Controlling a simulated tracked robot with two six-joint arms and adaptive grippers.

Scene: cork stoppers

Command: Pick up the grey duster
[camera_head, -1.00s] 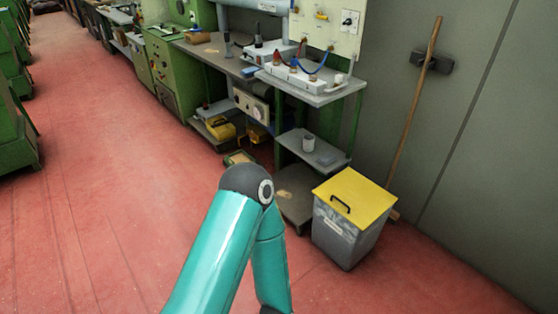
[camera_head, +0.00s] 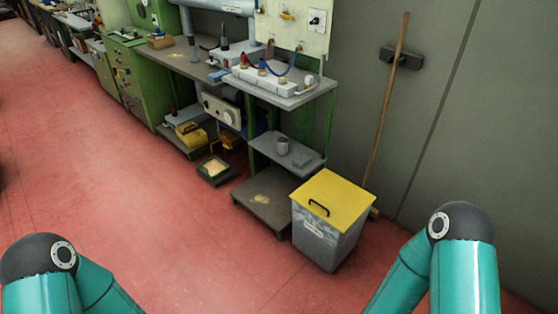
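A small flat blue-grey item (camera_head: 303,161), which looks like folded cloth and may be the grey duster, lies on the low middle shelf (camera_head: 267,147) of the workbench. My two teal arms show only as bent links at the lower left and lower right corners. Both grippers are out of the picture, and nothing of mine is near the shelf.
A grey bin with a closed yellow lid (camera_head: 340,200) stands on the red floor in front of the shelf's right end. A wooden broom handle (camera_head: 385,110) leans on the grey wall. A tray (camera_head: 217,170) sits on the floor left. The floor in the foreground is clear.

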